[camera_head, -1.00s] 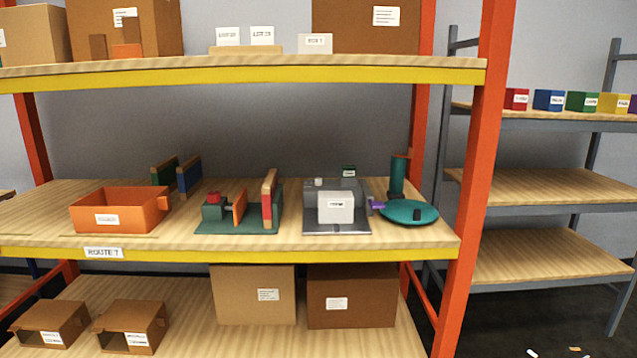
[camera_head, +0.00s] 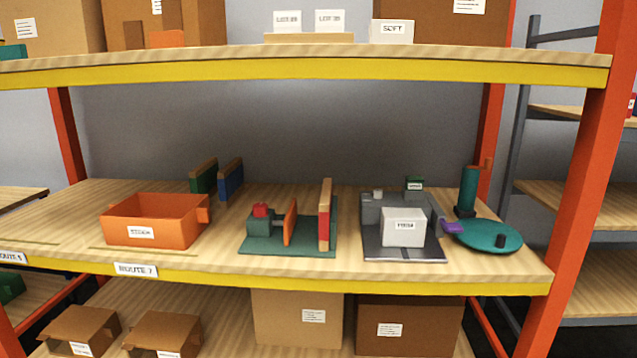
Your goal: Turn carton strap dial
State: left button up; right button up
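A grey machine (camera_head: 372,210) with a white labelled box (camera_head: 404,227) on it stands on the middle shelf, right of centre. A purple piece (camera_head: 452,227) sticks out from its right side. Right of it lies a teal round disc (camera_head: 486,236) with a small black knob (camera_head: 500,240). A teal upright cylinder (camera_head: 467,190) with an orange-brown top piece stands behind the disc. I cannot tell which of these parts is the strap dial. Neither of my grippers is in view.
The middle shelf (camera_head: 70,210) also holds an orange bin (camera_head: 150,220), green and blue upright panels, and a green-based fixture (camera_head: 290,245) with red parts. An orange post (camera_head: 575,200) stands at the right. Brown cartons (camera_head: 408,325) sit below; a shelf crosses above.

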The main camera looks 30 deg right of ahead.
aim_at(378, 193)
jog(key=z, duration=0.1)
jog(key=i, duration=0.9)
jog(key=z, duration=0.5)
